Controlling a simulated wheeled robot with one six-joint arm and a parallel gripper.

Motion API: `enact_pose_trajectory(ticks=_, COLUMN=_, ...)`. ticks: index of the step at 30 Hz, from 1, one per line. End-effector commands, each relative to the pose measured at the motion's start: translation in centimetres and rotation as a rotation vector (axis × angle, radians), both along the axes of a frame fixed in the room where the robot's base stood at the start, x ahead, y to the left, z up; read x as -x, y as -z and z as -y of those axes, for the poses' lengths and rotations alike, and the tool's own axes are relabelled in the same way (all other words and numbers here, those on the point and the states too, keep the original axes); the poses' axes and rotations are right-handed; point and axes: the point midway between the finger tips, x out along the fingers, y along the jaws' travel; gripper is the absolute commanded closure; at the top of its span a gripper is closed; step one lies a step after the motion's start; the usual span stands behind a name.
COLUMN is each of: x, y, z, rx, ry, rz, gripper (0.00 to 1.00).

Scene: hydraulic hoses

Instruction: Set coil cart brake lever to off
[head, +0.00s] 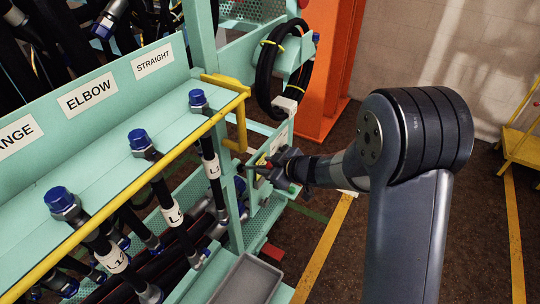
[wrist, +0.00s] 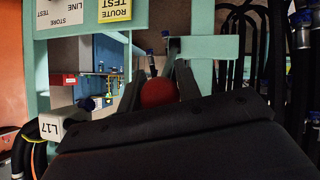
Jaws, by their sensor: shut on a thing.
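The brake lever's round red knob (wrist: 158,92) shows in the wrist view between my two dark fingers. My gripper (wrist: 160,88) is shut on it. In the head view my gripper (head: 262,168) reaches left to the end post of the teal cart (head: 222,120), beside a small plate with yellow, red and green marks (head: 277,143). My fingers hide most of the lever there, so I cannot tell its exact angle or which setting it is at.
A yellow handrail (head: 150,190) runs along the cart's front edge. Blue-capped hoses (head: 62,202) hang from the rack. A coiled black hose (head: 268,75) hangs above my gripper. An orange post (head: 325,80) stands behind, and a grey tray (head: 248,280) sits below.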

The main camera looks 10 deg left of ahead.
Motion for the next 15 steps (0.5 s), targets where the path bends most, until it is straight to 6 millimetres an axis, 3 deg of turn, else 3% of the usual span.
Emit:
enact_pose_trajectory(ticks=1, x=0.0, y=-1.1, z=-0.2, rx=0.021, ry=-0.003, rz=-0.008, gripper=1.0)
enact_pose_trajectory(ticks=15, x=-0.6, y=-2.8, z=-1.8, rx=0.098, ry=-0.002, rz=-0.035, gripper=1.0)
